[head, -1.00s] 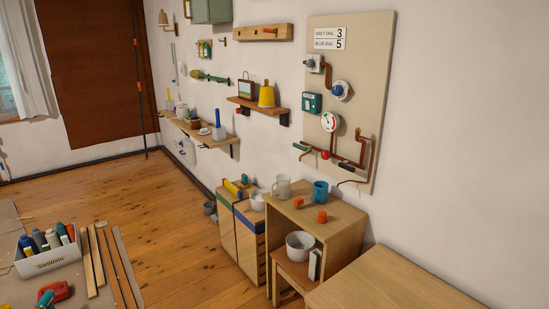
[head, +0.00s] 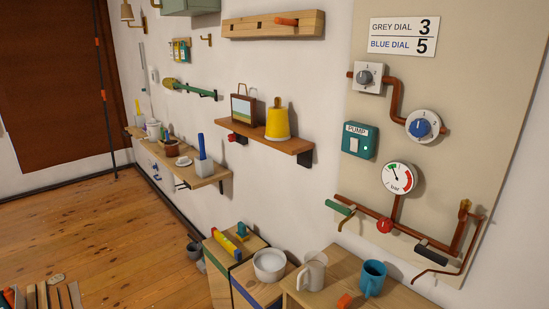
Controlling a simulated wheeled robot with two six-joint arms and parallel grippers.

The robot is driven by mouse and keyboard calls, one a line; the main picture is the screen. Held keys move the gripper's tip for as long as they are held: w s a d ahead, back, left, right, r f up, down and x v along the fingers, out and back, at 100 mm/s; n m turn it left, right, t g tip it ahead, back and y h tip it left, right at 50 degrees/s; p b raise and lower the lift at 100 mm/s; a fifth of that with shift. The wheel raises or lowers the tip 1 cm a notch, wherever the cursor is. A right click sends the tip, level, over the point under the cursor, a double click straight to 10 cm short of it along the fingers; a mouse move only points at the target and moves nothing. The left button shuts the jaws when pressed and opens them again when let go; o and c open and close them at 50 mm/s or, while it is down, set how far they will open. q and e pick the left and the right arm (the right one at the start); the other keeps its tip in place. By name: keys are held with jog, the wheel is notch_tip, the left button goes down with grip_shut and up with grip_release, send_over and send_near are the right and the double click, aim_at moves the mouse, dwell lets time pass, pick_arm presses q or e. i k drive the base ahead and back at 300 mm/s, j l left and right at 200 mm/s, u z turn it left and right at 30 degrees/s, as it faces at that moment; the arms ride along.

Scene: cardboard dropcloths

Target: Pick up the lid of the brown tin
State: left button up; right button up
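A small brown container (head: 171,149), possibly the brown tin, stands on the long wall shelf at left centre. It is too small to tell whether a lid sits on it. A white lidded jar (head: 153,129) stands to its left. A small white dish-like thing (head: 184,162) lies to its right, with a pale holder with a blue upright piece (head: 203,160) beyond. Neither of my grippers is in view.
A smaller shelf (head: 292,144) holds a yellow cone-shaped thing and a framed picture. Below stand cabinets with a white bowl (head: 269,264), a white mug (head: 313,270) and a teal mug (head: 371,279). A pipe panel (head: 457,112) hangs at right. Wooden floor (head: 90,235) is open at left.

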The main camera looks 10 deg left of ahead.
aim_at(184, 161)
jog(key=i+j, duration=0.25)
jog(key=i+j+z, duration=0.1)
jog(key=j, duration=0.4)
jog(key=i+j, duration=0.55)
jog(key=j, duration=0.2)
jog(key=i+j+z, duration=0.1)
jog(key=j, duration=0.3)
jog(key=i, duration=0.1)
